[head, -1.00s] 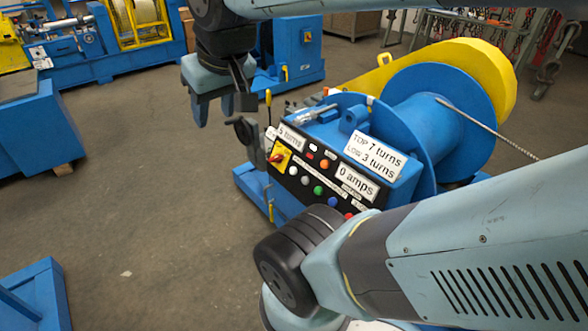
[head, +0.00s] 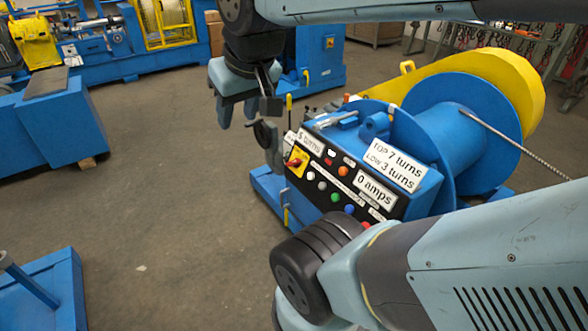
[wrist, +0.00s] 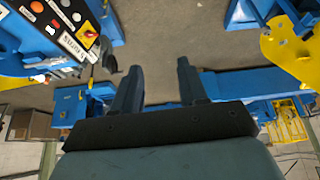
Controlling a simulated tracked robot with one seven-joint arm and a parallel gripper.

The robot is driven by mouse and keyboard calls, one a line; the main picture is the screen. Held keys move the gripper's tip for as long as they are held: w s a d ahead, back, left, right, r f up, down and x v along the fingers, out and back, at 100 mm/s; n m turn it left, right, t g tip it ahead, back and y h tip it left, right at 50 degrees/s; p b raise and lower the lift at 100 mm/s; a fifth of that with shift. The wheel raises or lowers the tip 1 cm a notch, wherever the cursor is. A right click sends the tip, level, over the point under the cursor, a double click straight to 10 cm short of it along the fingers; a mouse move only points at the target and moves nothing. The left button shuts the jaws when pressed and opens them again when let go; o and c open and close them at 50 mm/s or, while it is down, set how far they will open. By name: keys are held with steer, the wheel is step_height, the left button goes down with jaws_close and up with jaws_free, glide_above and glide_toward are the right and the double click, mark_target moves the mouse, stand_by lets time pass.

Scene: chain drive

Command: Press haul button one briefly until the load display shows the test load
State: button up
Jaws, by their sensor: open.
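The winch's black control panel (head: 325,181) faces me in the head view. It carries white, green, orange, blue and red buttons and a red switch on a yellow plate (head: 296,161). I cannot tell which is haul button one; the small labels are unreadable. A plate reads "0 amps" (head: 375,190) and another "5 turns" (head: 310,143). No load display is readable. My forearm covers the panel's lower right edge. My gripper (head: 238,117) is open and empty, up and left of the panel, apart from it. In the wrist view, the open fingers (wrist: 160,70) point away from the panel (wrist: 55,25) at top left.
A blue drum (head: 460,130) with a rope and a yellow guard (head: 500,85) stands behind the panel. A lever and handwheel (head: 266,135) stick up at its left edge, near my gripper. Blue machines (head: 75,115) stand at left. The floor between is clear.

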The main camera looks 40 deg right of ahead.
jaws_close()
stand_by(1.5)
